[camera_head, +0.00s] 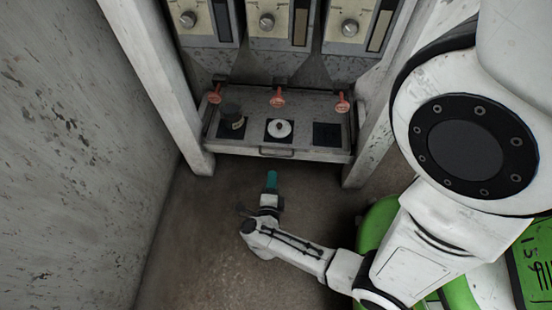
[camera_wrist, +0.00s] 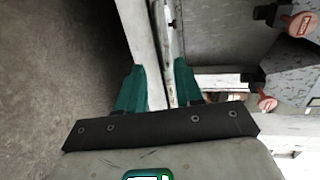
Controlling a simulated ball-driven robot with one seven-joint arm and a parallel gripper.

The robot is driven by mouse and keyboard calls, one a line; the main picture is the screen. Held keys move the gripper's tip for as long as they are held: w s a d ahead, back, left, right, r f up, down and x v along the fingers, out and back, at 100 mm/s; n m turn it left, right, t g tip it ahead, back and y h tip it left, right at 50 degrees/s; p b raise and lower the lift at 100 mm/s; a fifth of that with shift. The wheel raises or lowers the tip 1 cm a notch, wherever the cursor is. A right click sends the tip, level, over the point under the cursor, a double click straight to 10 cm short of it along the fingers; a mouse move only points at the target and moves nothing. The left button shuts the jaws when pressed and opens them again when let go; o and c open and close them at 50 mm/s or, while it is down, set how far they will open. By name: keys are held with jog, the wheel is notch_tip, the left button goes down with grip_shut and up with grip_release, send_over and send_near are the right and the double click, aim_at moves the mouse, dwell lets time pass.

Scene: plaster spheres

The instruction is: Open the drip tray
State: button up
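The drip tray (camera_head: 305,152) is a shallow pale metal tray low in the dispenser frame, and it looks pushed in between the legs. Its bar handle (camera_head: 277,154) is at the middle of the front face. My gripper (camera_head: 272,176) has teal fingers and is just in front of and below the handle in the head view. In the wrist view, my gripper (camera_wrist: 159,78) is open, with a gap between the fingers. A pale edge (camera_wrist: 140,45) and a thin bar run up past that gap. I cannot tell whether anything touches the fingers.
A frame leg (camera_head: 199,158) stands left, with a bare wall (camera_head: 60,150) beyond. The floor (camera_head: 200,225) before the tray is clear.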

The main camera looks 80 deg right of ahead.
jog(key=s+b+x, duration=0.1)
jog(key=b+x, duration=0.2)
jog(key=x, duration=0.8)
jog(key=shift+w, duration=0.25)
grip_shut()
dwell(1.1)
